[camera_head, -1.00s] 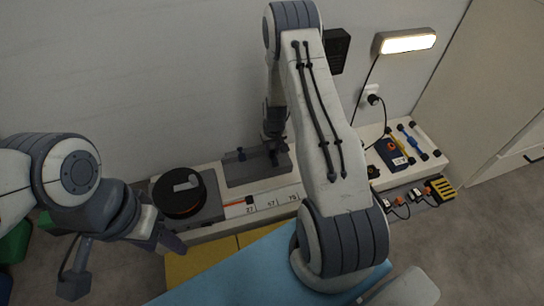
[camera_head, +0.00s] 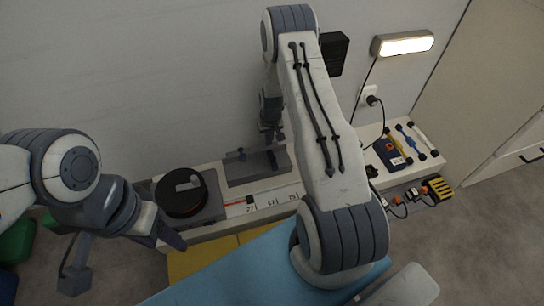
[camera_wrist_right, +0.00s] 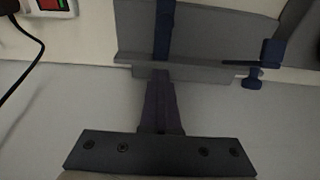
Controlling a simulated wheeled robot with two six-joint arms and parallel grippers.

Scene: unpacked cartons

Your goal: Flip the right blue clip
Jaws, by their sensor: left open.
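A grey open box (camera_head: 262,178) stands on the bench against the wall. The left blue clip (camera_head: 241,154) is on its rim; in the right wrist view this clip (camera_wrist_right: 253,80) is at the right. The right blue clip (camera_wrist_right: 165,32) shows there as a straight blue strip across the grey box, just beyond the fingertips. My right gripper (camera_head: 270,136) is above the box's back edge; its fingers (camera_wrist_right: 162,105) are together with nothing visible between them. My left gripper (camera_head: 125,258) is open and empty, left of the bench, its fingers wide apart.
A round black device (camera_head: 182,192) sits left of the box. A numbered strip (camera_head: 265,203) lies in front. Blue and yellow tools (camera_head: 405,140) and a power strip (camera_head: 410,195) are to the right. My right arm crosses the middle of the head view.

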